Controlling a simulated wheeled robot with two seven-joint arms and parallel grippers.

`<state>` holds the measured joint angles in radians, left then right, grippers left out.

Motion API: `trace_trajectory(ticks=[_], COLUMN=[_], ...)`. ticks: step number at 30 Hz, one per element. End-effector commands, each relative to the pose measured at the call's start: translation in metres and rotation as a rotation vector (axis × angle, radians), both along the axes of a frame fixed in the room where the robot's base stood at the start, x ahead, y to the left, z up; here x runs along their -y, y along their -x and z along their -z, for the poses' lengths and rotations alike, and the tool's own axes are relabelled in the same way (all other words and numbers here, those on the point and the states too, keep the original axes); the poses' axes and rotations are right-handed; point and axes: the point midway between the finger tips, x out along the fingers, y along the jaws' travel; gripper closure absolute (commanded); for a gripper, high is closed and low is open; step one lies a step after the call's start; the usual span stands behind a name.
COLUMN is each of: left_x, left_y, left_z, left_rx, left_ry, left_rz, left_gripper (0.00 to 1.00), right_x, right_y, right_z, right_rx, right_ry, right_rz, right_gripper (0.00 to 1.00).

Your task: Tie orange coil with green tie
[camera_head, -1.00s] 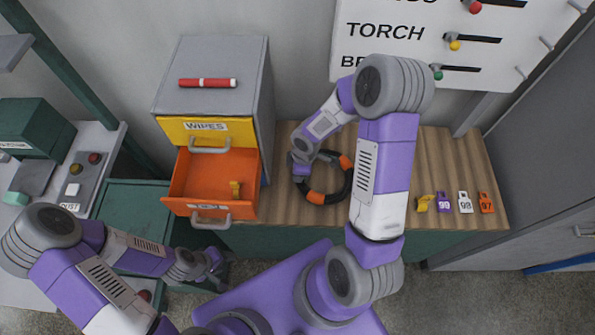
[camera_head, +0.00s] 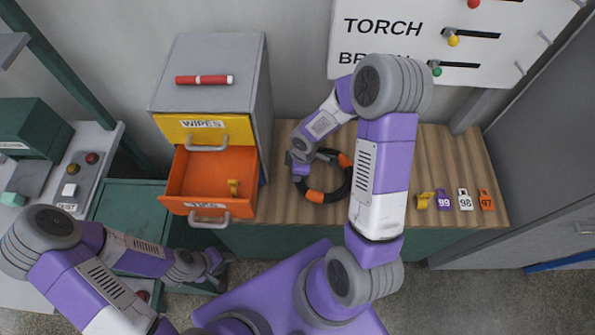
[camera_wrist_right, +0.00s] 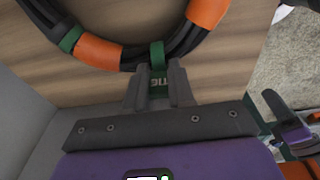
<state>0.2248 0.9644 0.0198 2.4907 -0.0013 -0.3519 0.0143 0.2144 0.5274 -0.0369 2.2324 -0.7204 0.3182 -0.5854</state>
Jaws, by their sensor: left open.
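The orange coil (camera_head: 316,196) is a black hose ring with orange bands, lying flat on the wooden bench. In the right wrist view its near arc (camera_wrist_right: 95,52) crosses the top. The green tie (camera_wrist_right: 158,55) lies across that arc, and its lettered tab hangs between the fingers of my right gripper (camera_wrist_right: 158,92). The fingers sit close on both sides of the tab. Another green band (camera_wrist_right: 70,38) is on the coil farther left. In the head view my right gripper (camera_head: 301,168) is at the coil's left side, fingers mostly hidden. My left gripper (camera_head: 216,268) is open and empty, low in front of the bench.
Several numbered tags (camera_head: 465,200) stand at the bench's right. A lettered board (camera_head: 400,40) is behind. Bare wood surrounds the coil.

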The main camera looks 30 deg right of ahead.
Motion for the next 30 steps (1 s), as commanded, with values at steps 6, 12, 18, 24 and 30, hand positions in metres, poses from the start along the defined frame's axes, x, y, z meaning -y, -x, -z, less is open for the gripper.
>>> trace_trajectory(ticks=[6,12,18,24,30], left_x=[0.000,0.000,0.000,0.000,0.000], left_y=[0.000,0.000,0.000,0.000,0.000], left_z=[0.002,0.002,0.001,-0.007,-0.015], left_rx=[0.000,0.000,0.000,0.000,0.000], left_ry=[0.000,0.000,0.000,0.000,0.000], left_rz=[0.000,0.000,0.000,0.000,0.000], left_gripper=[0.57,0.57,0.57,0.57,0.57], right_x=[0.002,0.002,0.002,0.004,0.007], right_y=[0.012,0.012,0.011,0.009,0.006], right_z=[0.010,0.010,0.007,-0.024,-0.060], right_rx=[-0.035,-0.036,-0.035,-0.017,0.002], right_ry=[0.000,-0.001,0.000,0.001,0.004], right_rz=[0.007,0.008,0.010,0.010,0.008], right_gripper=[0.48,0.48,0.48,0.48,0.48])
